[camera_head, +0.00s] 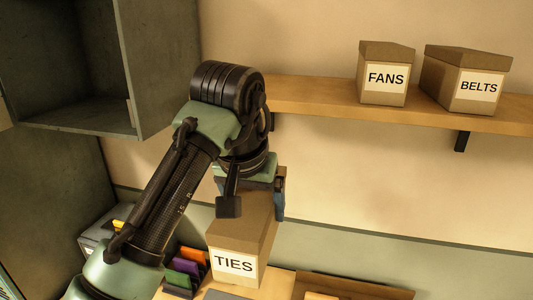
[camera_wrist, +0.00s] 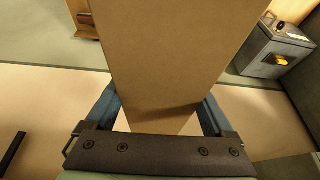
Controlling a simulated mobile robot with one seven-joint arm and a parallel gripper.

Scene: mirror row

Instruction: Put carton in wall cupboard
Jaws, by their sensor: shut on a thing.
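A brown carton labelled TIES (camera_head: 240,246) is between the fingers of my gripper (camera_head: 254,200). My gripper is shut on the carton near its upper end. In the wrist view the carton (camera_wrist: 175,60) fills the middle, with a blue finger on each side of it. The head view does not clearly show whether the carton's bottom touches the surface below. The grey-green wall cupboard (camera_head: 126,65) is at the upper left, open at the front, and the part of its inside that shows looks empty. My arm stands between the cupboard and the carton.
A wooden wall shelf (camera_head: 310,100) at the right carries boxes labelled FANS (camera_head: 386,78) and BELTS (camera_head: 468,85). Coloured items (camera_head: 187,270) lie left of the carton. An open brown tray (camera_head: 350,286) is at the lower right. A grey box (camera_wrist: 275,50) shows in the wrist view.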

